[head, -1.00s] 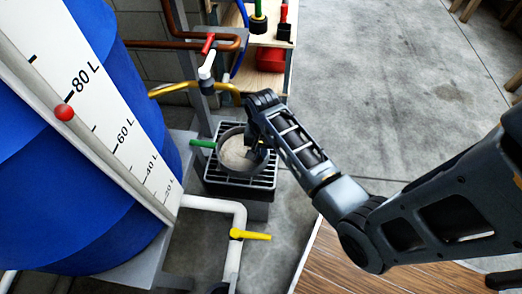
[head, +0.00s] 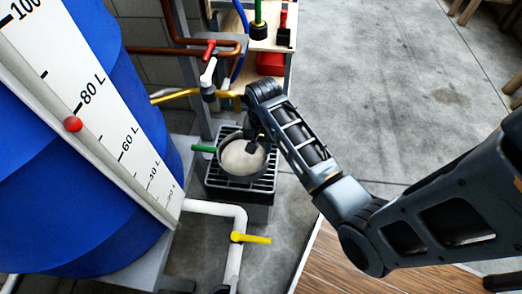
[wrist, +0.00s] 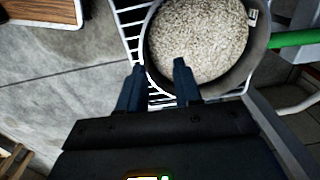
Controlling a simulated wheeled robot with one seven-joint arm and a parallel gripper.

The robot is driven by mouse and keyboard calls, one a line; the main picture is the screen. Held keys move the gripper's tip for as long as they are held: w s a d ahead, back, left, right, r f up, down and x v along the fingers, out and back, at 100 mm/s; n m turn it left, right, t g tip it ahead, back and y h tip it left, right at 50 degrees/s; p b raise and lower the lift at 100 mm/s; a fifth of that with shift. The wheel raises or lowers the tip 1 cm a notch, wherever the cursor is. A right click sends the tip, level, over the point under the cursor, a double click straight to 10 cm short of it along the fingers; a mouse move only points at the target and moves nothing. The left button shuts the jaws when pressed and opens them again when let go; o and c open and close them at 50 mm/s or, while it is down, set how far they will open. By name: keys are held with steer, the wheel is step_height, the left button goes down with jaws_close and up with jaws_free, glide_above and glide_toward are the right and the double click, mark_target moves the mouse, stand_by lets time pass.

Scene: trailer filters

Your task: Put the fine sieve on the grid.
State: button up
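The sieve (head: 238,174) is a round grey pan with a green handle (head: 203,148) pointing left, and it sits on the black-framed grid (head: 212,183). Pale grains show inside the sieve in the wrist view (wrist: 200,40). My gripper (head: 252,147) is over the sieve's right side in the head view. In the wrist view my gripper (wrist: 159,68) has its two fingers apart, one on either side of the sieve's rim, with a gap between them. Contact between fingers and rim cannot be told. The grid's white bars (wrist: 132,30) show beside the sieve.
A blue tank (head: 70,170) with a litre scale stands at left. Pipes with a red valve (head: 209,48) and a yellow valve (head: 250,239) lie behind and in front of the grid. A shelf with bottles (head: 270,42) stands behind. The floor at right is open.

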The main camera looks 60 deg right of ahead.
step_height(320, 180, up, 6)
steer(key=p, duration=0.1)
steer(key=s+a+f+n+t+h, duration=0.1)
steer(key=s+a+n+t, duration=0.25)
steer(key=a, duration=0.35)
steer(key=s+a+n+t, duration=0.25)
steer(key=s+a, duration=0.25)
steer(key=a, duration=0.3)
steer(key=s+a+r+n+t, duration=0.1)
steer(key=s+r+n+t, duration=0.1)
steer(key=r, duration=0.5)
steer(key=s+a+r+n+t, duration=0.2)
steer(key=s+r+n+t, duration=0.1)
steer(key=s+r, duration=0.3)
steer(key=s+a+r+n+t+y, duration=0.1)
steer(key=s+r+n+t, duration=0.2)
steer(key=r, duration=0.6)
steer(key=shift+s+a+r+t, duration=0.25)
steer(key=shift+s+a+t, duration=0.15)
steer(key=shift+s, duration=0.4)
